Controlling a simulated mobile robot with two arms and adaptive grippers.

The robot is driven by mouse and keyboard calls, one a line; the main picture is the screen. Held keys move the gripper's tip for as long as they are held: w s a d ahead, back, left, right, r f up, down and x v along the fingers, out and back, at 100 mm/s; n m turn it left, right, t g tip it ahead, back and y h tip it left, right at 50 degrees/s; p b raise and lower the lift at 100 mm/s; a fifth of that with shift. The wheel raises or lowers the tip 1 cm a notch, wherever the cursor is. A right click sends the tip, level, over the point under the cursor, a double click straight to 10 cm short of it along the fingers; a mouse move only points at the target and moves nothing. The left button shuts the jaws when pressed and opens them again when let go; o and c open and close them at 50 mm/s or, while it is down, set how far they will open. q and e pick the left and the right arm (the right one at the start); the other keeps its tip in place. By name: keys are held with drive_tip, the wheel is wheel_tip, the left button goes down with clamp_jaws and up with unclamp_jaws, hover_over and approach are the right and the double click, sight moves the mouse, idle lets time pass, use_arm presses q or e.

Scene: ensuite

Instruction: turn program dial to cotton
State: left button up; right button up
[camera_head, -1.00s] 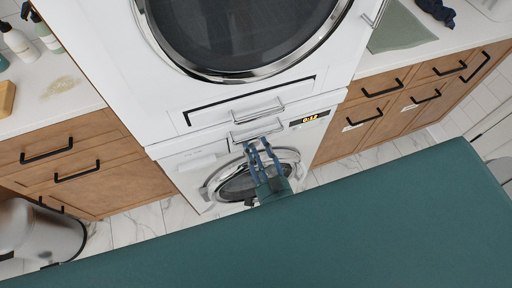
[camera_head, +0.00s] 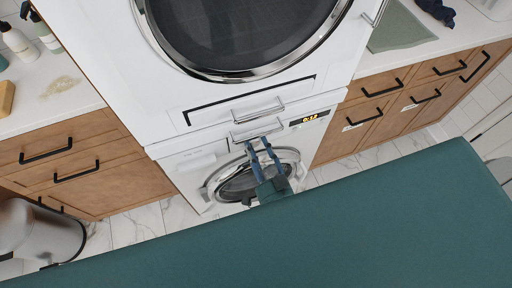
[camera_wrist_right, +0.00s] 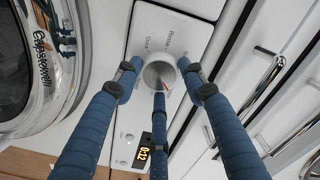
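The program dial (camera_wrist_right: 158,73) is a round silver knob on a white control panel in the right wrist view. A short red mark on its face points to the lower right. Labels beside it include what looks like "Rinse" and "Quick"; I cannot make out "cotton". My right gripper (camera_wrist_right: 160,68) has blue jointed fingers, spread open around the dial, one on each side and a third below it. I cannot tell whether they touch it. In the head view this gripper (camera_head: 257,141) reaches the lower washer's panel and hides the dial. My left gripper is not in view.
A lit display (camera_head: 310,118) sits to the right of the gripper. A silver drawer handle (camera_head: 256,130) is just above the fingertips. The lower round door (camera_head: 238,185) is below. A second machine (camera_head: 235,35) is stacked above. Wooden cabinets (camera_head: 85,160) flank both sides.

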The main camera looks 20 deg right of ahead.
drive_tip(key=o, duration=0.4)
drive_tip(key=shift+w+d+r, duration=0.1)
drive_tip(key=shift+w+r, duration=0.1)
drive_tip(key=shift+r, duration=0.25)
drive_tip(key=shift+c, duration=0.2)
drive_tip(key=shift+f, duration=0.15)
drive_tip(key=shift+s, duration=0.1)
drive_tip(key=shift+s+f, duration=0.15)
drive_tip(key=shift+s, duration=0.05)
drive_tip(key=s, duration=1.1)
drive_tip(key=shift+s+d, duration=0.2)
drive_tip(key=shift+s, duration=0.1)
